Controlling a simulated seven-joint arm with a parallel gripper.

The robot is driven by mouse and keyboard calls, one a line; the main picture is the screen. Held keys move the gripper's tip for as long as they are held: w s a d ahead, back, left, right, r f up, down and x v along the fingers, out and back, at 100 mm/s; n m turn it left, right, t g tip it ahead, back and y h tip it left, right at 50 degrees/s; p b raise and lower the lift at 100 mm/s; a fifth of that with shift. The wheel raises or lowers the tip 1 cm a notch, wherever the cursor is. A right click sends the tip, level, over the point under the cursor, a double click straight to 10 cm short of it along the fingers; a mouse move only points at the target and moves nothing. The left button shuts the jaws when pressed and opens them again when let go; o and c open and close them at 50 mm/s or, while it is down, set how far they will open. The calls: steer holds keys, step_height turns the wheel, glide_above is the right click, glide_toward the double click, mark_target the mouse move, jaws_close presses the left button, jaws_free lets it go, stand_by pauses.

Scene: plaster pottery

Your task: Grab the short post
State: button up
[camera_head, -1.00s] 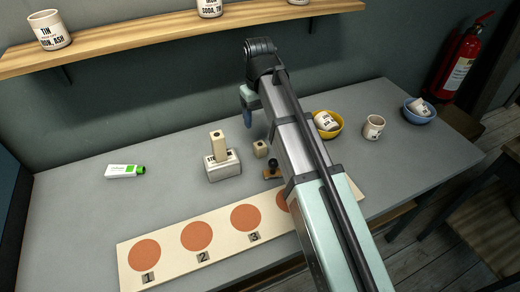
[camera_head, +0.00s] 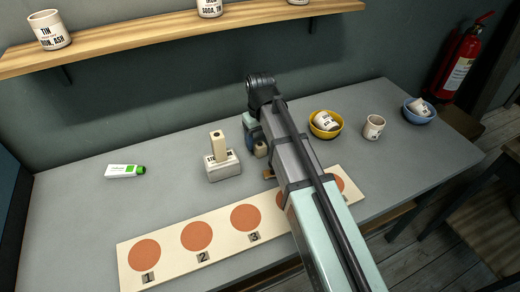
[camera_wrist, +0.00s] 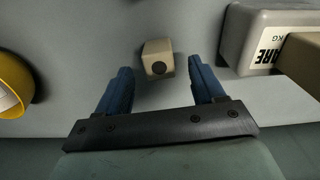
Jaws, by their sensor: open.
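The short post (camera_head: 261,150) is a small beige block with a dark round hole in its top, standing on the grey table. In the wrist view the short post (camera_wrist: 152,48) sits between and slightly beyond the tips of my gripper (camera_wrist: 160,66), with a gap on each side. My gripper (camera_head: 251,138) is open and empty, its blue fingers pointing down. In the head view it is low beside the post, partly hidden by my arm. Whether a finger touches the post cannot be seen there.
A pale labelled block (camera_head: 223,170) with a taller beige post (camera_head: 219,145) stands just left. A yellow bowl (camera_head: 339,130) with a cup is to the right. A board with numbered orange circles (camera_head: 222,256) lies in front. A tube (camera_head: 122,171) lies far left.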

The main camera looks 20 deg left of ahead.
mark_target(260, 144)
steer(key=shift+f, duration=1.75)
steer(key=shift+c, duration=0.3)
steer(key=c, duration=1.1)
